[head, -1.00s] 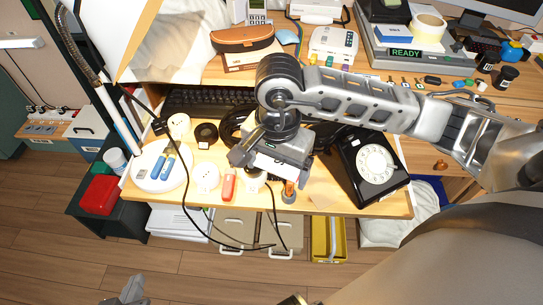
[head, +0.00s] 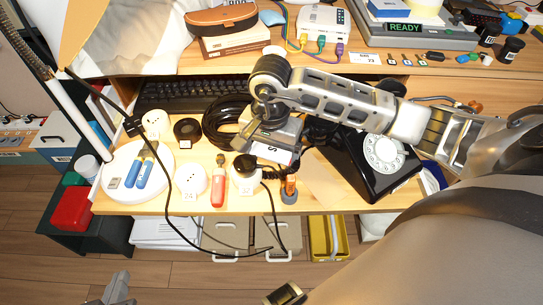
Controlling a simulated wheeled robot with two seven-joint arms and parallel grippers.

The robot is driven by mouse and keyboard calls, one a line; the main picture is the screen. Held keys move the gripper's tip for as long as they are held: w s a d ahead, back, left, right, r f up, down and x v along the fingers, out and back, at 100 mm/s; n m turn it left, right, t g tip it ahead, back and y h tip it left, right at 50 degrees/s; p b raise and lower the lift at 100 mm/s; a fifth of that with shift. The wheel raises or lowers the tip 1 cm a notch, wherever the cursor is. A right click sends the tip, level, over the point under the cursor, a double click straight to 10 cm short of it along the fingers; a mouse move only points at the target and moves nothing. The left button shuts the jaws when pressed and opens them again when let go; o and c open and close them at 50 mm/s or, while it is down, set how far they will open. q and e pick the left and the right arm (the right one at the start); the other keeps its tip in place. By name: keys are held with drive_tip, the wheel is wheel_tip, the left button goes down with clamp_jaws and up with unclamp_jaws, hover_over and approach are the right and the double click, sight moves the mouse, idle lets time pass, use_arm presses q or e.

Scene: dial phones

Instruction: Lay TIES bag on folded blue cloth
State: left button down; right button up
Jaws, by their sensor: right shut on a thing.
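My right gripper (head: 268,132) reaches in from the right over the front desk shelf. It is shut on a small bag with a white label (head: 284,155); only the end of the lettering shows, an "S", and the gripper hides most of the bag. The bag is above or near the shelf; the exact height cannot be told. A small folded light-blue cloth (head: 272,17) lies on the upper desk level, right of the brown case. A grey part of my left gripper (head: 118,289) shows at the bottom left, away from the desk; its jaws are not clear.
A black dial phone (head: 378,160) stands right of the gripper. A coiled black cable (head: 228,122) and keyboard (head: 190,96) lie behind it. Plugs, a red tool (head: 218,188) and a white round tray (head: 106,192) are to the left. A brown case (head: 222,18) and white router (head: 322,24) flank the cloth.

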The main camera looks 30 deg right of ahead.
drive_tip(key=shift+f, duration=0.15)
drive_tip(key=o, duration=0.9)
drive_tip(key=shift+c, duration=0.2)
